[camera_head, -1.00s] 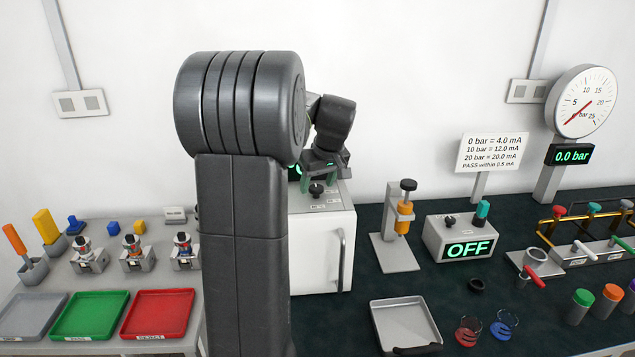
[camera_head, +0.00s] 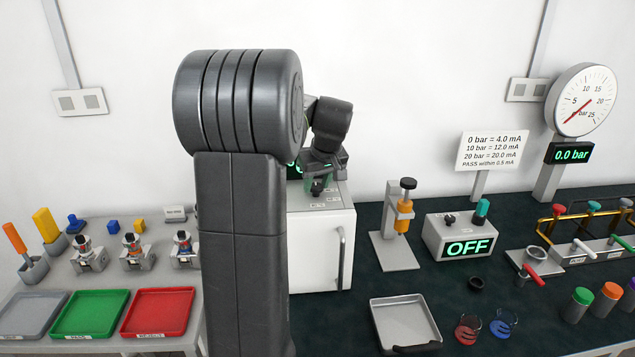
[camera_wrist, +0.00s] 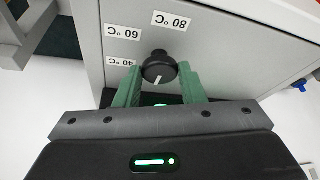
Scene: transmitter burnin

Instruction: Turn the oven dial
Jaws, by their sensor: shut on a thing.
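The oven is a white box (camera_head: 320,245) with a grey handle, partly hidden behind my arm. Its black round dial (camera_wrist: 158,67) has a white mark that points down towards my gripper in the wrist view. Labels 40 °C (camera_wrist: 122,61), 60 °C (camera_wrist: 123,33) and 80 °C (camera_wrist: 171,21) appear upside down around the dial's left and upper sides. My gripper (camera_wrist: 158,76) has one green finger on each side of the dial and is shut on it. In the head view, my gripper (camera_head: 318,186) is at the oven top, where the dial is mostly hidden.
A dispensing stand (camera_head: 397,225) and a box reading OFF (camera_head: 466,240) stand right of the oven. A metal tray (camera_head: 375,325) lies in front on the dark bench. Green (camera_head: 85,331) and red (camera_head: 150,325) trays lie left of my arm.

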